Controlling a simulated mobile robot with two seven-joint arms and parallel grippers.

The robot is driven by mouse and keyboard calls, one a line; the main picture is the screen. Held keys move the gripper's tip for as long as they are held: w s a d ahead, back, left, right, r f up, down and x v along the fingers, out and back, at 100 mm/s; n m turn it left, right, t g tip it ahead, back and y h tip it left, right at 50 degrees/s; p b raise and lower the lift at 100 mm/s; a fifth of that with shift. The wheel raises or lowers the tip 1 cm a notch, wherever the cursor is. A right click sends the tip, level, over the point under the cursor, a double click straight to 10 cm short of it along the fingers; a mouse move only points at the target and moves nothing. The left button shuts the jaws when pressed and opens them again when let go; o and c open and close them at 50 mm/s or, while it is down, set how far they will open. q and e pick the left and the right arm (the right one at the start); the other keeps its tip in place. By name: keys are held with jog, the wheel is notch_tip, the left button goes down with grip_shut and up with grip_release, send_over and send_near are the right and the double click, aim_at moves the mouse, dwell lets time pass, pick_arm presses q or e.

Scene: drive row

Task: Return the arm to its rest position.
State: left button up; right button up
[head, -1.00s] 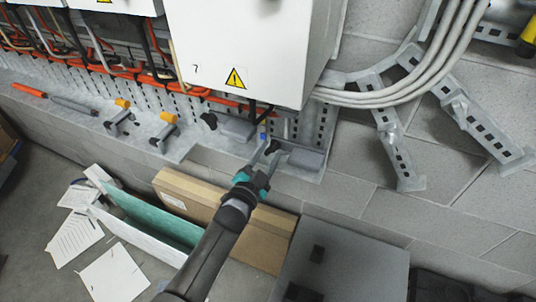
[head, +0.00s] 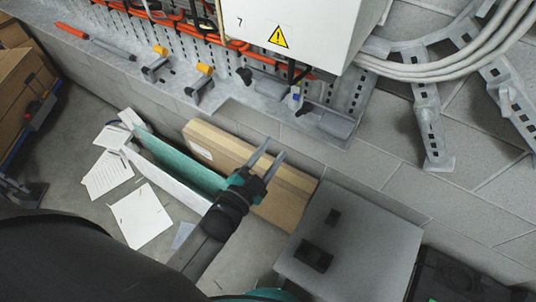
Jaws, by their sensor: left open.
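My left gripper (head: 268,162) shows in the middle of the head view. Its two fingers are apart and nothing is between them. It hangs in front of a cardboard box (head: 228,150), apart from the grey ledge (head: 250,112) behind it. My left arm (head: 207,250) runs down from it to the bottom of the view. A large dark rounded shape, likely part of my own body, fills the lower left. My right gripper does not show.
A white cabinet (head: 300,25) with a warning sign hangs above the ledge. Orange-handled clamps (head: 202,85) and a small blue part (head: 295,95) are on the ledge. A grey box (head: 350,240) stands at lower right. Papers (head: 142,215) lie on the floor, left.

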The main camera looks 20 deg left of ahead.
pick_arm(q)
jog(key=shift+s+a, duration=0.2)
jog(key=shift+s, duration=0.5)
jog(key=s+a+f+n+g+y+b, duration=0.15)
jog(key=s+f+g, duration=0.3)
jog(key=f, duration=0.75)
jog(key=s+f+n+g+y, duration=0.1)
jog(key=s+f+n+g, duration=0.35)
jog(key=f, duration=0.85)
jog(key=s+a+f+g, duration=0.1)
jog(key=s+f+g, duration=0.2)
jog(key=s, duration=0.9)
jog(key=s+a+f+n+g, duration=0.1)
jog(key=s+f+g, duration=0.3)
jog(key=s+f, duration=0.6)
jog(key=s+a+y, duration=0.1)
jog(key=s, duration=0.2)
jog(key=shift+a+f+n+g+b, duration=0.15)
jog(key=shift+n+g+b, duration=0.15)
jog(key=shift+b, duration=0.05)
